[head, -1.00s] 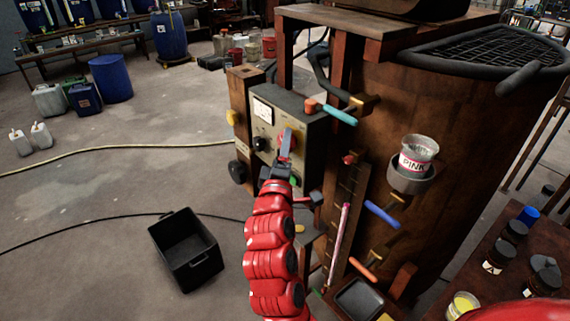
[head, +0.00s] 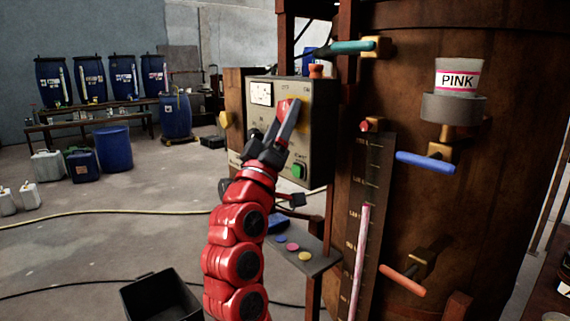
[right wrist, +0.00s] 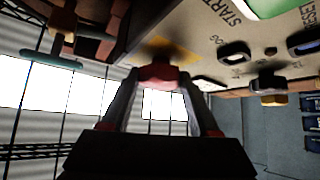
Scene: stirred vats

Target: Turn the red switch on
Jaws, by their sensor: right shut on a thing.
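The red switch (head: 284,104) sits on the front of a grey control panel (head: 318,112), over a yellow plate (head: 303,112). My right gripper (head: 289,113) reaches up to it from below and is shut on it. In the right wrist view, the red switch (right wrist: 160,76) lies between the two fingertips, with the yellow plate (right wrist: 180,46) behind it. The fingers hide part of the switch, so I cannot read its position. My left gripper is not in view.
The panel also has a white gauge (head: 261,93) and a green button (head: 299,171). A brown vat (head: 480,220) with a blue handle (head: 426,162) and a PINK cup (head: 458,80) stands at the right. A black bin (head: 160,302) is on the floor, lower left.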

